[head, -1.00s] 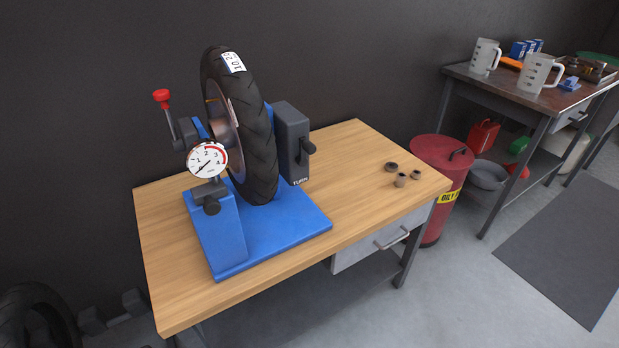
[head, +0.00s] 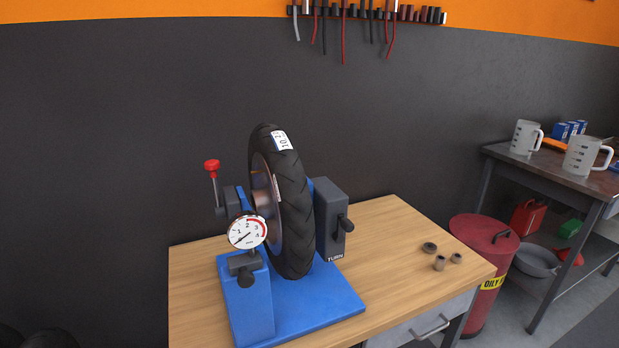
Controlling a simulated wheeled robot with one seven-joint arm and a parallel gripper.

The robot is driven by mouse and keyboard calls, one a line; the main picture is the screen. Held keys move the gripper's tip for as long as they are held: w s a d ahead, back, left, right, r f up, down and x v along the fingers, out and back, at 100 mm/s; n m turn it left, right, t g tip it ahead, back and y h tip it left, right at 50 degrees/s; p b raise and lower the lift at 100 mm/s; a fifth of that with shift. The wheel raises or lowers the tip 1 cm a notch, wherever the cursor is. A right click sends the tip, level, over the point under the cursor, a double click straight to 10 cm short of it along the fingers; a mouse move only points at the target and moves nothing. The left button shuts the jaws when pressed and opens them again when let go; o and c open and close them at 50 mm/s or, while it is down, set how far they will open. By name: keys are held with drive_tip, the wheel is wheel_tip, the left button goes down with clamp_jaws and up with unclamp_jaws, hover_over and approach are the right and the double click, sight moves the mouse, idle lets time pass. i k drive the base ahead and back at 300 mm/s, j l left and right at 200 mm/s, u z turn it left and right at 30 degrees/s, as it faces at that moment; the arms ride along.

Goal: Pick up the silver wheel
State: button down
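A wheel with a black treaded tyre (head: 295,205) and a silver-grey hub (head: 262,200) stands upright in a blue stand (head: 310,311) on the wooden bench. A white label is on top of its tyre. A round dial gauge (head: 248,232) and a red-knobbed lever (head: 212,167) stand at its left. A dark box with a crank, marked TURN (head: 331,220), is at its right. Much of the rim is hidden edge-on and behind the gauge. My gripper is not in view.
The bench (head: 400,240) is bare at right except for several small dark rings (head: 439,263). A red oily-waste bin (head: 484,262) stands beside it. A second table (head: 550,168) with measuring jugs is at far right. Tools hang on a rack (head: 367,14).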

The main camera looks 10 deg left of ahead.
sight(280, 192)
drive_tip(key=i, duration=0.75)
drive_tip(key=i+l, duration=0.1)
drive_tip(key=i, duration=0.65)
drive_tip(key=u, duration=0.05)
